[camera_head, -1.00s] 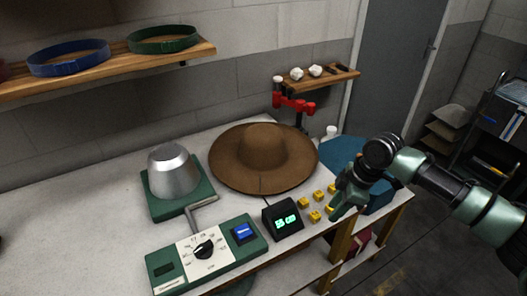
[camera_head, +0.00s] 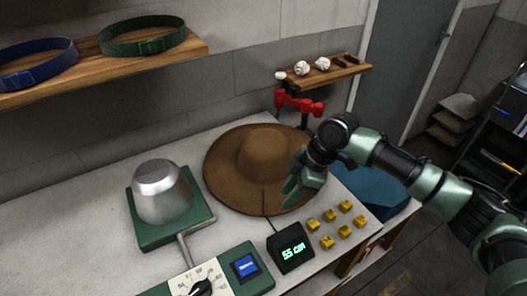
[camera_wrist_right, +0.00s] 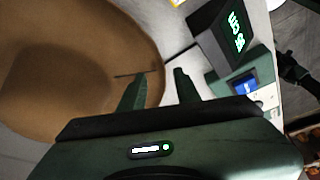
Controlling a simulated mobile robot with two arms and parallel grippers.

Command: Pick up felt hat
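The brown felt hat (camera_head: 240,170) lies brim down on the light worktable, with its rounded crown up. My right gripper (camera_head: 292,192) is at the hat's right front brim, its fingers pointing down. In the right wrist view the gripper (camera_wrist_right: 158,78) is open. One finger shows over the hat's brim (camera_wrist_right: 70,70) and the other just outside the brim's edge, with a visible gap between them. I cannot tell whether either finger touches the felt. My left gripper is not clearly seen.
A metal hat block (camera_head: 162,190) on a green base stands left of the hat. A small display (camera_head: 291,248) and several yellow cubes (camera_head: 327,242) lie in front. A red clamp-like fixture (camera_head: 298,104) stands behind. A shelf (camera_head: 190,53) holds blue and green bands.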

